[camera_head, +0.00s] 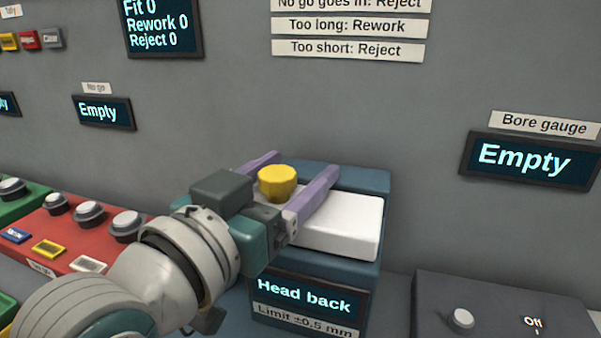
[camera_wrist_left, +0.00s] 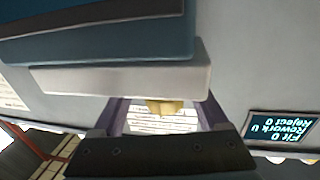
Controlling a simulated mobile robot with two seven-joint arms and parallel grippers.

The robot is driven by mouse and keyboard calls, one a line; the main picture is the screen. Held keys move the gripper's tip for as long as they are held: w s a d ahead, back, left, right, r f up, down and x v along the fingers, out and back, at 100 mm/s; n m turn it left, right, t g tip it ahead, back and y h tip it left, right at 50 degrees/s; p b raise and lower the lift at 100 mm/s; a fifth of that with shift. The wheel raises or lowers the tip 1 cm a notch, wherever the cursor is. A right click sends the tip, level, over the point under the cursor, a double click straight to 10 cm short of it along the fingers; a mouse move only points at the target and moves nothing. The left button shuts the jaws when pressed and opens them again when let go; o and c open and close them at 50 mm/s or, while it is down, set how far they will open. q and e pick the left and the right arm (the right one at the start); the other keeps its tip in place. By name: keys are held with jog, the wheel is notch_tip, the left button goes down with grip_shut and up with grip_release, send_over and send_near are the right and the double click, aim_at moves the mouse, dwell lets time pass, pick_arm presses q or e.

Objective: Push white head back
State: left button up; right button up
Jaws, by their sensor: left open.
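The white head (camera_head: 345,225) is a flat white block on the blue gauge stand (camera_head: 377,182), whose display reads "Head back". A yellow knob (camera_head: 277,182) shows near it. My left gripper (camera_head: 302,163) is open, its two purple fingers reaching over the stand with the yellow knob between them. The gripper covers the head's left part, and I cannot tell whether a finger touches it. In the left wrist view the white head (camera_wrist_left: 120,82) spans above the fingers, and the yellow knob (camera_wrist_left: 163,106) shows between them. My right gripper is not in view.
A grey box with a knob (camera_head: 460,320) and an "Off" label stands at the right. A red panel (camera_head: 75,235) with several buttons is at the left. The grey wall (camera_head: 400,110) behind carries signs and an "Empty" bore gauge display (camera_head: 530,160).

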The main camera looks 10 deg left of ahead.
pick_arm(q)
jog(key=v, duration=0.8)
jog(key=shift+s+a, duration=0.15)
jog(key=shift+s, duration=0.2)
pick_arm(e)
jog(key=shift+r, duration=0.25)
